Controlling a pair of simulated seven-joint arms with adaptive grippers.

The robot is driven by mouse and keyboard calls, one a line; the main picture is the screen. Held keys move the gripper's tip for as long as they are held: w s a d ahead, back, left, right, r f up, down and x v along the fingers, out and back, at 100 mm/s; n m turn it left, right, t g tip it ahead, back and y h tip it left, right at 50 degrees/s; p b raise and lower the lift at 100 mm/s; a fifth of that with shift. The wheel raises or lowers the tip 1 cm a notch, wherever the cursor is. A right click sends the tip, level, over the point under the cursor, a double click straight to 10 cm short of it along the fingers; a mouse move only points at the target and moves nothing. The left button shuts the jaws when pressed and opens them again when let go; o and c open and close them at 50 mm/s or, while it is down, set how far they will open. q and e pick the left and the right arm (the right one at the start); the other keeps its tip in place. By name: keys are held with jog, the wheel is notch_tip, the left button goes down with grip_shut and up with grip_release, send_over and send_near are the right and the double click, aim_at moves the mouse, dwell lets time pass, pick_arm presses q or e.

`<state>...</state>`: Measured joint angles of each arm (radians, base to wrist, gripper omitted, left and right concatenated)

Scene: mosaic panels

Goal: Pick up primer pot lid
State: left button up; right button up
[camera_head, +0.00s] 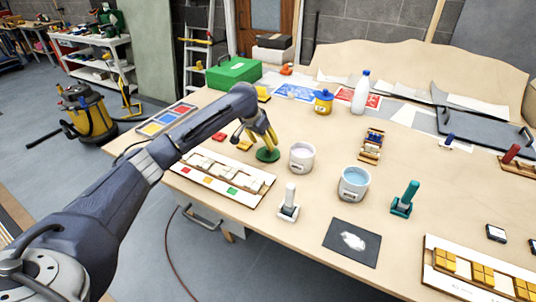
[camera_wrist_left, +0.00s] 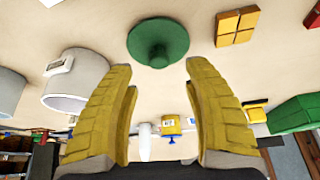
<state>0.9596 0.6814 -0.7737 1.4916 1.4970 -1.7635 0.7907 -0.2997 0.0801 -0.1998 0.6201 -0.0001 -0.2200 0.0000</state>
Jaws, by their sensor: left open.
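The primer pot lid (camera_head: 267,155) is a round green disc lying on the table, left of the white pots. In the left wrist view the lid (camera_wrist_left: 157,36) shows its green knob pointing toward my gripper. My left gripper (camera_head: 262,142) has yellow fingers and is close above the lid. In the left wrist view the gripper (camera_wrist_left: 158,68) is open, with its fingers spread to either side of the knob and nothing held. A white pot with pale contents (camera_head: 302,157) stands open just right of the lid. My right gripper is not in view.
A pot of blue liquid (camera_head: 354,184) stands farther right. A white panel with coloured tiles (camera_head: 220,178) lies along the front left edge. Loose yellow and red tiles (camera_wrist_left: 236,25) lie beside the lid. A white-handled tool (camera_head: 289,203) stands at the front.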

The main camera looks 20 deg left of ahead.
aim_at(268, 151)
pick_arm(q)
jog(key=shift+x, duration=2.5)
jog(key=shift+c, duration=0.5)
grip_shut()
